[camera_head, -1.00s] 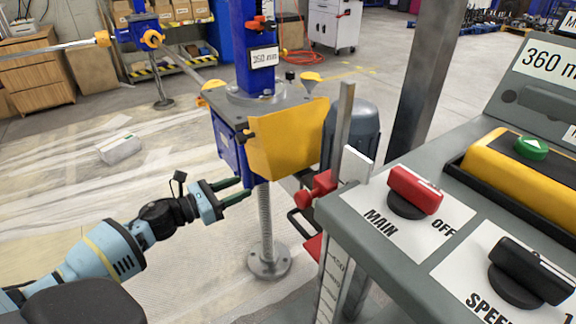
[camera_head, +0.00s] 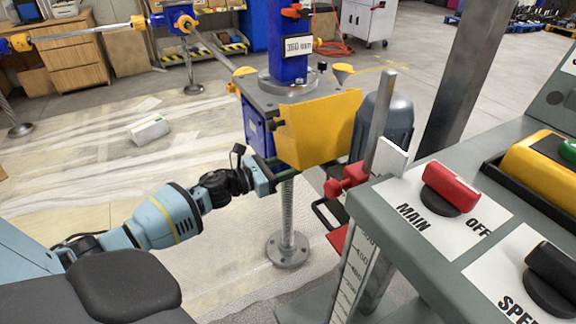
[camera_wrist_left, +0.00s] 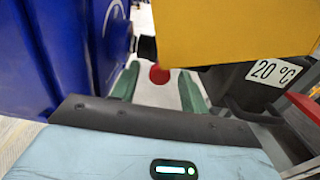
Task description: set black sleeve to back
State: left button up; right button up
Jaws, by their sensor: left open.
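A small black part (camera_head: 279,123), possibly the black sleeve, shows at the blue gearbox (camera_head: 258,132) beside the yellow cover (camera_head: 318,130). In the left wrist view a black part (camera_wrist_left: 147,48) sticks out between the blue housing and the yellow cover; most of it is hidden. My left gripper (camera_head: 276,167) is just below the gearbox and the cover. In the left wrist view its two green fingers (camera_wrist_left: 160,84) are apart, with nothing held between them. The black part is ahead of the fingers and above their gap. My right gripper is not in view.
A red ball-like knob (camera_wrist_left: 159,74) appears beyond the fingers. The threaded screw (camera_head: 288,215) stands below the gearbox. A grey control console with a red MAIN switch (camera_head: 450,186) fills the right side. A red clamp (camera_head: 346,180) sits on its post.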

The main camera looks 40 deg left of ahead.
pick_arm(q)
jog(key=shift+w, duration=0.15)
grip_shut()
jog(key=s+d+p, duration=0.2)
jog(key=d, duration=0.4)
jog(key=shift+s+d, duration=0.25)
jog(key=shift+s, duration=0.05)
jog(key=shift+f, duration=0.1)
jog(key=shift+c, duration=0.5)
grip_release()
jog(key=shift+s+d, duration=0.1)
jog(key=shift+o, duration=0.5)
